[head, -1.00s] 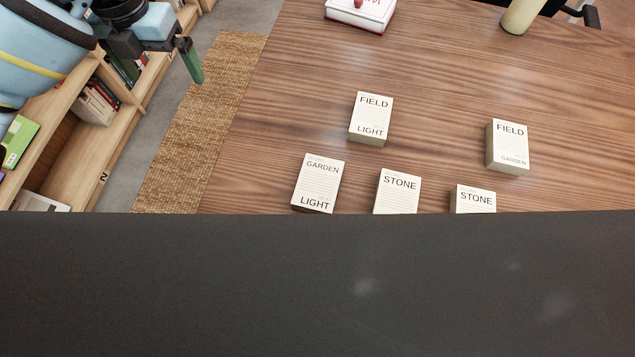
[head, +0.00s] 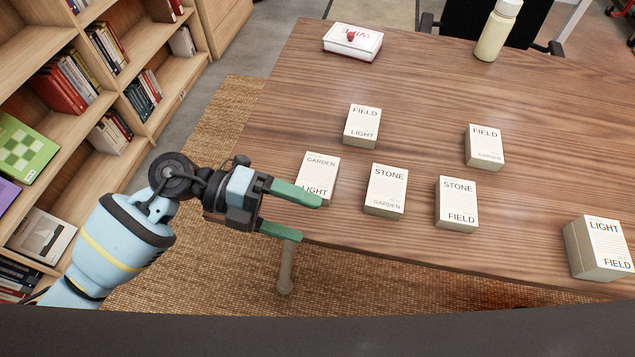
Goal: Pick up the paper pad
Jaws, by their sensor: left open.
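Several white paper pads with printed words lie on the wooden table (head: 420,110). They are a FIELD/LIGHT pad (head: 362,126), a FIELD/GARDEN pad (head: 484,147), a GARDEN/LIGHT pad (head: 318,174), a STONE/GARDEN pad (head: 385,190), a STONE/FIELD pad (head: 456,204) and a thicker LIGHT/FIELD pad (head: 600,248) at the right edge of the view. My left gripper (head: 301,218) is open and empty at the table's left front edge. Its upper green finger overlaps the lower part of the GARDEN/LIGHT pad in the picture; I cannot tell whether they touch. My right gripper is out of view.
A white box with red lettering (head: 352,42) and a pale bottle (head: 496,32) stand at the back of the table. A black chair (head: 480,22) is behind it. Bookshelves (head: 150,75) line the left side. The table's middle back is clear.

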